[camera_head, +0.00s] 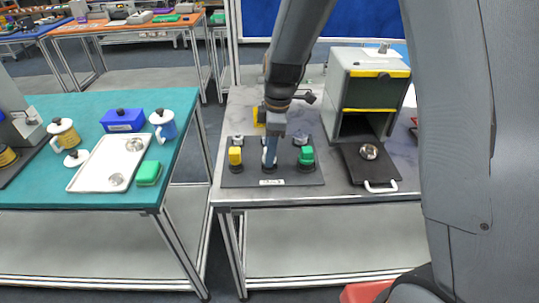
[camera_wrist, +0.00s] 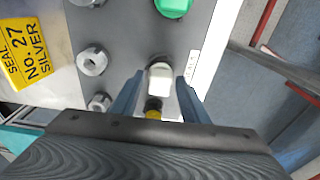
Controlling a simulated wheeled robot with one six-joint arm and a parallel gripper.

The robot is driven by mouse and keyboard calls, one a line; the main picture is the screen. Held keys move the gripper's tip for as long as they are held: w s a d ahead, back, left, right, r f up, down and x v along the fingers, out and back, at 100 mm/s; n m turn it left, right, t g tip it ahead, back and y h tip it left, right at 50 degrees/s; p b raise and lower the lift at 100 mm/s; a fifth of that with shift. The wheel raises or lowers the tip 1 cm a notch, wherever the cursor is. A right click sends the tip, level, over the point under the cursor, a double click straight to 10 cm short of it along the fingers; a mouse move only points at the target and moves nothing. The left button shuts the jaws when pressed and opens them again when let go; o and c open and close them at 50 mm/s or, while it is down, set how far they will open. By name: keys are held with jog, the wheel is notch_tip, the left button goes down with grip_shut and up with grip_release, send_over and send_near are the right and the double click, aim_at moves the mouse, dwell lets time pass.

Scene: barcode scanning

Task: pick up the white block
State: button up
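The white block (camera_wrist: 160,80) stands on a dark base plate (camera_head: 230,181), in the middle of a row between a yellow block (camera_head: 235,156) and a green block (camera_head: 306,155). My gripper (camera_head: 270,150) points down over the middle of this row. In the wrist view, its two blue-grey fingers are apart, one on each side of the white block, with a gap showing on both sides. In the head view, the fingers mostly hide the white block. The yellow block also shows low in the wrist view (camera_wrist: 153,108).
Grey metal knobs (camera_wrist: 92,62) stand behind the row. A grey cabinet (camera_head: 345,62) with an open lower bay stands to the right, with a dark handled tray (camera_head: 360,172) in front. A teal table (camera_head: 95,104) with a white tray stands left, across a gap.

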jog(key=c, duration=0.8)
jog(key=shift+o, duration=0.2)
notch_tip(320, 180, up, 9)
jog(key=shift+r+b, duration=0.2)
jog(key=shift+b, duration=1.05)
jog(key=shift+f+p, duration=0.4)
jog(key=shift+p, duration=0.7)
notch_tip(320, 180, down, 2)
jog(key=shift+f+p, duration=0.25)
jog(key=shift+p, duration=0.9)
jog(key=shift+f+b, duration=1.5)
jog(key=shift+f, duration=0.85)
